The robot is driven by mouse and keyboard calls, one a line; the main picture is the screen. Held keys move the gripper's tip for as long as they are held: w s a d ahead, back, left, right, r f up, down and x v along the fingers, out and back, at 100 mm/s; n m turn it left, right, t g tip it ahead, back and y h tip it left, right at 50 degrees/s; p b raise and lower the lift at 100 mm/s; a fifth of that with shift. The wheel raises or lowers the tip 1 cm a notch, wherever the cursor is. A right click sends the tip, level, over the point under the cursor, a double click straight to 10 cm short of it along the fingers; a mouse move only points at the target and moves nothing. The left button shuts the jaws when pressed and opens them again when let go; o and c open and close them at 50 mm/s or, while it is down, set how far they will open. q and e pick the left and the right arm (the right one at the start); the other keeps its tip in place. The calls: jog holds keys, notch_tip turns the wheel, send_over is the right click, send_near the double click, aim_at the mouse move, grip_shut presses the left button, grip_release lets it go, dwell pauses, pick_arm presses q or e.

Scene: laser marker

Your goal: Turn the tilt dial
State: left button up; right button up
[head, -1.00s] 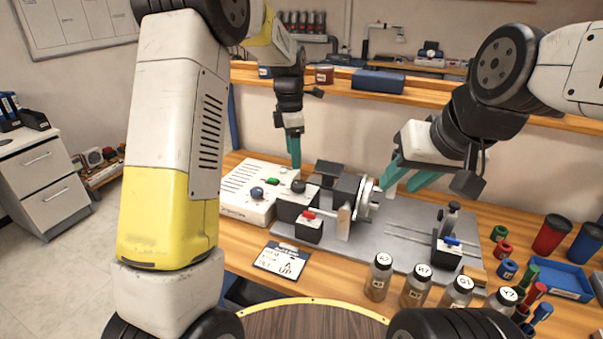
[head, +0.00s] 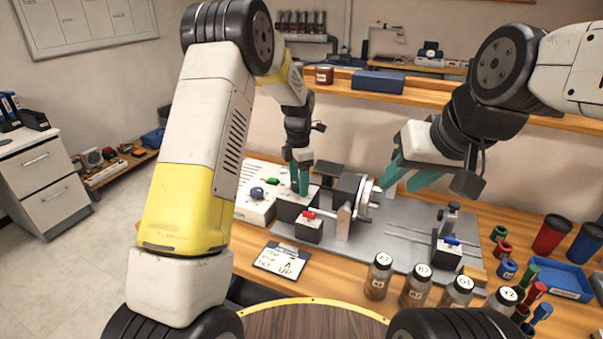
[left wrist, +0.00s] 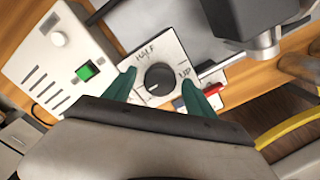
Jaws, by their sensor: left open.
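The tilt dial is a round black knob (left wrist: 159,79) with a white pointer mark, on a pale plate (left wrist: 144,48) lettered HALF and UP, in the left wrist view. My left gripper (left wrist: 158,92) is open, with one teal finger on each side of the knob; I cannot tell whether they touch it. In the head view my left gripper (head: 300,178) points down over the dial's dark box (head: 290,211), and its fingers hide the knob. My right gripper (head: 406,178) is open beside the round metal chuck (head: 367,196).
A white control box (head: 257,208) with a blue knob and green switch stands left of the dial. A red-handled box (head: 308,230) is close in front. Labelled bottles (head: 416,287) line the front right.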

pick_arm(q)
jog(key=c, duration=1.4)
